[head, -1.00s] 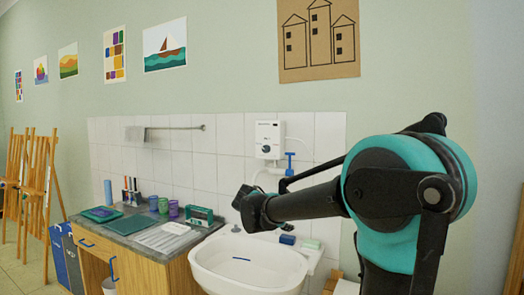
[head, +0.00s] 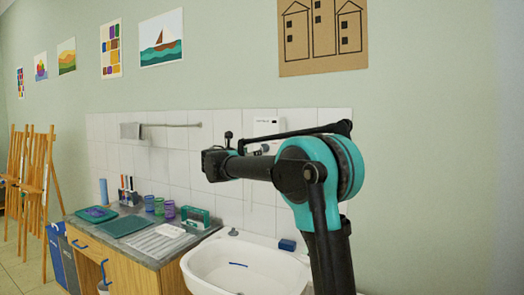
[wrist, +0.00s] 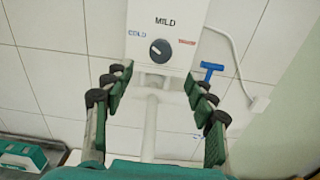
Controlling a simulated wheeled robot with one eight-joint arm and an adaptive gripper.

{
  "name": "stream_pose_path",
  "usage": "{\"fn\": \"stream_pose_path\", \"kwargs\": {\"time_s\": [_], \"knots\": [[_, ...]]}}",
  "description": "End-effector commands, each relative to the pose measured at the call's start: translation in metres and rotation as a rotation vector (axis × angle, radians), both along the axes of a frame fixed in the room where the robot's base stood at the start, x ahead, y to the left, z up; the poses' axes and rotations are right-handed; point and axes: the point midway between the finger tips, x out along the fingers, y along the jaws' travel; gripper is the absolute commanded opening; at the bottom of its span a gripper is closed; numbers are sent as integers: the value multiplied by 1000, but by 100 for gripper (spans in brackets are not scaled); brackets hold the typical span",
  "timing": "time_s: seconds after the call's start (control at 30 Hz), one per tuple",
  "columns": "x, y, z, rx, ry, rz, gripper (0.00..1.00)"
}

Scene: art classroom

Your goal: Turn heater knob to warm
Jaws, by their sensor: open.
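The white heater (wrist: 165,25) is on the tiled wall in the upper middle of the wrist view. Its dark round knob (wrist: 160,51) has a pale mark that seems to point up and left, toward the blue COLD label. MILD is printed above the knob, and a red label, too small to read surely, is at its right. My gripper (wrist: 158,84) is open and empty, its fingers spread left and right, below the knob in the picture and apart from it. In the head view my arm hides most of the heater (head: 266,124).
A blue T-shaped valve handle (wrist: 211,70) is beside the right fingers in the picture. A white pipe (wrist: 151,125) runs down from the heater. Below are a sink (head: 240,270) and a counter (head: 125,240) with cups and a green box (head: 196,217).

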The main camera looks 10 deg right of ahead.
Motion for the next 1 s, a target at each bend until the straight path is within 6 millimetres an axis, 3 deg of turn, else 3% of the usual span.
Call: {"fn": "stream_pose_path", "kwargs": {"time_s": [0.3, 0.5, 0.93, 1.0], "knots": [[51, -38, 0, 1, 0, -3, 56], [72, -52, 0, 1, 0, -1, 56], [80, -58, -1, 1, 0, 0, 56], [80, -58, -1, 1, 0, 0, 50]]}}
